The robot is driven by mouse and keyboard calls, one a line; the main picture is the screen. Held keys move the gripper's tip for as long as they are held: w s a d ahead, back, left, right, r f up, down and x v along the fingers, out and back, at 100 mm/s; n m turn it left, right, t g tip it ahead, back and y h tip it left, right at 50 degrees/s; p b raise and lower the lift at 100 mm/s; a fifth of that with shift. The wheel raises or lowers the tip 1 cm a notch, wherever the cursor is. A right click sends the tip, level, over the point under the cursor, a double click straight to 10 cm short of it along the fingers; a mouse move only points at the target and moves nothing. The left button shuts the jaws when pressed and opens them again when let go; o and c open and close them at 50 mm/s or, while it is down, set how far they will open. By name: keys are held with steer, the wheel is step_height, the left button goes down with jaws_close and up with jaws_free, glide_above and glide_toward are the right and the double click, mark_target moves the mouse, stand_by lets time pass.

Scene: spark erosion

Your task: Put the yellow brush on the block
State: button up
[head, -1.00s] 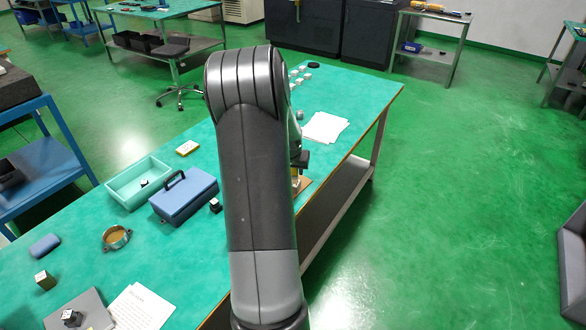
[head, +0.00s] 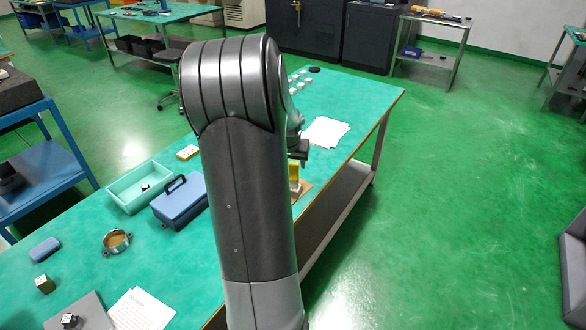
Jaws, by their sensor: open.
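My gripper (head: 300,152) shows only in part at the right edge of my arm, which hides much of it; it is open. Just below it in the picture, a yellow upright thing (head: 294,174), perhaps the yellow brush, stands on or at a brown flat piece (head: 304,189) near the table's right edge. A gap shows between the gripper and the yellow thing. My arm hides their left side. I cannot tell for sure which thing is the block; a small olive-coloured cube (head: 45,284) stands at the lower left.
On the green table (head: 365,98) are a teal tray (head: 120,198), a blue case (head: 178,205), a yellow-and-white box (head: 187,152), a brass ring (head: 117,241), a grey plate (head: 92,315) with a dark cube (head: 70,320), and papers (head: 326,131). The far right of the tabletop is clear.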

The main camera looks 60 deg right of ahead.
steer(key=shift+v, duration=1.9)
steer(key=w+a+r+n+t+y, duration=0.15)
steer(key=a+r, duration=0.25)
steer(key=a, duration=0.5)
steer(key=w+a+r+n+t, duration=0.1)
steer(key=w+a+r+n, duration=0.15)
steer(key=a, duration=0.65)
steer(key=w+a+r+n+t+y, duration=0.15)
steer(key=a+r, duration=0.25)
steer(key=a, duration=0.6)
steer(key=s+a+r+n, duration=0.1)
steer(key=s+a+n, duration=0.3)
steer(key=a, duration=0.6)
steer(key=s+a+r+n+y, duration=0.1)
steer(key=s+a+n, duration=0.3)
steer(key=s+a, duration=0.3)
steer(key=a, duration=0.3)
steer(key=shift+s, duration=0.3)
